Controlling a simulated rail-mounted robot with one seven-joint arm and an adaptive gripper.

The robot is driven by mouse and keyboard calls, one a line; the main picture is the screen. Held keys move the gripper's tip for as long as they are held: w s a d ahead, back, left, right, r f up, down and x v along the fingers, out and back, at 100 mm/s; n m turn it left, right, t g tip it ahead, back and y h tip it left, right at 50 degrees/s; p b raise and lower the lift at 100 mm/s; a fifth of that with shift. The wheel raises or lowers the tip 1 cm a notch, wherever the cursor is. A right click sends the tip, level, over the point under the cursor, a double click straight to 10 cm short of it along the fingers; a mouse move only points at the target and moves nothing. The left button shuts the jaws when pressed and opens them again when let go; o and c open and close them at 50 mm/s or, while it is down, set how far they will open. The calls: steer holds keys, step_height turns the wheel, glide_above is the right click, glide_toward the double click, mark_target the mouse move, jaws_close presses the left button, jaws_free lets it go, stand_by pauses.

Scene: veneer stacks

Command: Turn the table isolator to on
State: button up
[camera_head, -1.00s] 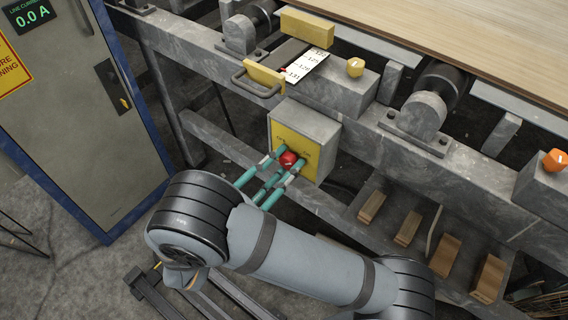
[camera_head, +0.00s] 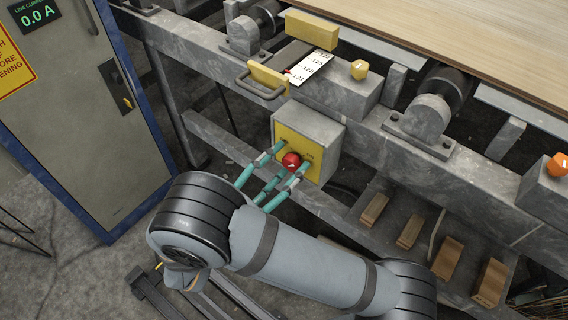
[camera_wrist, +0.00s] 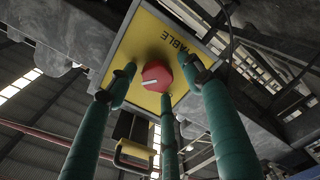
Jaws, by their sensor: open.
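The isolator is a grey box with a yellow front plate (camera_head: 282,139) on the table frame. A round red knob (camera_head: 291,161) with a white pointer line sits on the plate. In the wrist view the red knob (camera_wrist: 157,76) shows its line nearly level, slightly tilted, and the yellow plate (camera_wrist: 150,40) reads "TABLE". My gripper (camera_head: 287,162) has teal fingers spread around the knob, with the tips close to the plate. In the wrist view my gripper (camera_wrist: 158,78) is open, with gaps between fingers and knob. The on and off marks cannot be read.
A yellow-fronted handle (camera_head: 265,80) and a white number scale (camera_head: 312,68) are above the box. A grey cabinet (camera_head: 85,120) stands left. Wooden blocks (camera_head: 447,258) lie on the lower shelf.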

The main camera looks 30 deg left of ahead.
steer(key=s+a, duration=0.1)
steer(key=s, duration=1.1)
steer(key=shift+a, duration=0.35)
steer(key=shift+w, duration=0.15)
steer(key=w, duration=0.4)
steer(key=w+d, duration=0.1)
steer(key=w, duration=0.3)
steer(key=w+d, duration=0.1)
steer(key=w, duration=0.2)
steer(key=shift+w, duration=0.4)
steer(key=shift+a, duration=0.1)
